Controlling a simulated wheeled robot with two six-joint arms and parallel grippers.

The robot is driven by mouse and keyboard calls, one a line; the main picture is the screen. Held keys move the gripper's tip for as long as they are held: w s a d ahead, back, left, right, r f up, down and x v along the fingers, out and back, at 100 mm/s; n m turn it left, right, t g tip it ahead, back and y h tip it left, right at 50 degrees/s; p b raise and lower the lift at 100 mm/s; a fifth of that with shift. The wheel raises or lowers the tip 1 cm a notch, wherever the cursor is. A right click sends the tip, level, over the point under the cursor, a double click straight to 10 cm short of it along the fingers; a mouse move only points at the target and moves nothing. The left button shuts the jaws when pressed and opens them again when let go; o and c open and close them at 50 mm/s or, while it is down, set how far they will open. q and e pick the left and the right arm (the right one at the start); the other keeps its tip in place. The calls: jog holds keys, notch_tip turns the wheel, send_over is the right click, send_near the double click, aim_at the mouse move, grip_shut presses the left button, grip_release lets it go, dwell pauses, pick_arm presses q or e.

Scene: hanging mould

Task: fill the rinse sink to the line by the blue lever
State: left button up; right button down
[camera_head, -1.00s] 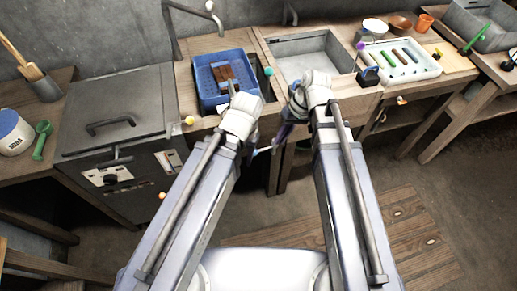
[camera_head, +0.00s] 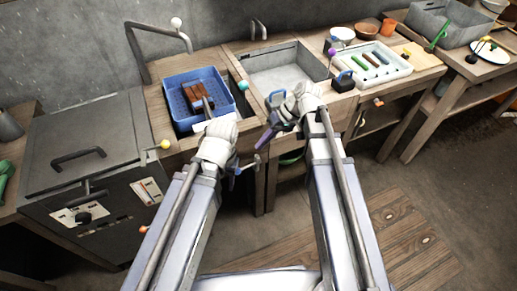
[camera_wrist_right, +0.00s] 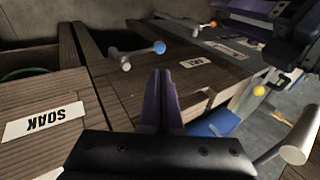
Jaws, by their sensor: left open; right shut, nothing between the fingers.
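The rinse sink (camera_head: 288,78) is a grey basin in the wooden bench, centre in the head view; its water level and line cannot be made out. The blue lever shows its blue ball (camera_wrist_right: 160,47) on a light arm in the right wrist view, on the bench front beyond my right fingers. My right gripper (camera_head: 265,138) is shut and empty in front of the sink; its purple fingers (camera_wrist_right: 162,100) point towards the bench front, apart from the lever. My left gripper (camera_head: 233,155) is open, below the blue tray's front edge, its fingers mostly hidden by its wrist.
A blue tray (camera_head: 167,100) with a brown block stands left of the sink. A grey lidded cabinet (camera_head: 85,130) is at the left. A white mould tray (camera_head: 398,66) is at the right. A yellow ball lever (camera_head: 165,144) and orange ball lever (camera_wrist_right: 213,23) stick out.

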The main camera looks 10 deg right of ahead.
jog(key=b, duration=0.7)
send_near(239, 169)
jog(key=x, duration=0.5)
jog(key=shift+d, duration=0.1)
jog(key=shift+b+x, duration=0.9)
jog(key=shift+x, duration=0.15)
